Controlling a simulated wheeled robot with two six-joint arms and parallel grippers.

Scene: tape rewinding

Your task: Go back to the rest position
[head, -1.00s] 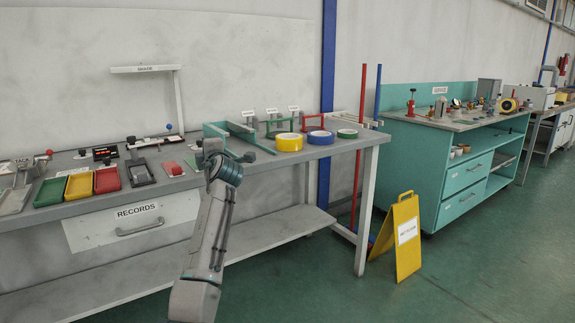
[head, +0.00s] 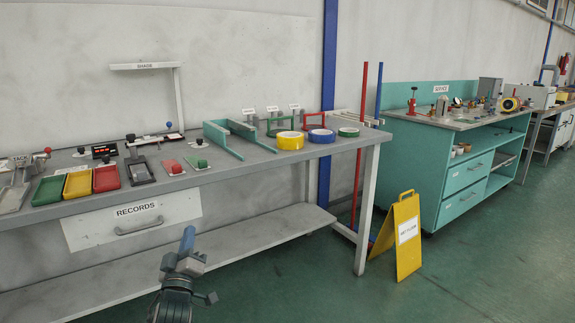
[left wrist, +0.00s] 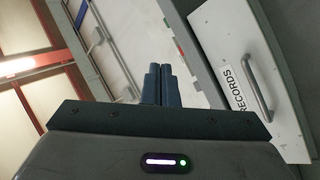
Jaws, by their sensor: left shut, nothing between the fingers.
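My left gripper (head: 188,240) is in the lower middle of the head view, in front of the grey workbench (head: 245,170) and below its top. It points up and is apart from the bench. In the left wrist view its two fingers (left wrist: 161,85) are together with nothing between them. The RECORDS drawer (head: 131,221) is behind it to the left, and shows on the right of the left wrist view (left wrist: 235,60). My right gripper is not in either view.
Yellow (head: 290,140), blue (head: 322,136) and green (head: 348,132) tape rolls lie on the bench's right part. Coloured trays (head: 78,184) stand at the left. A yellow floor sign (head: 408,238) stands right of the bench. Green floor (head: 300,285) in front is clear.

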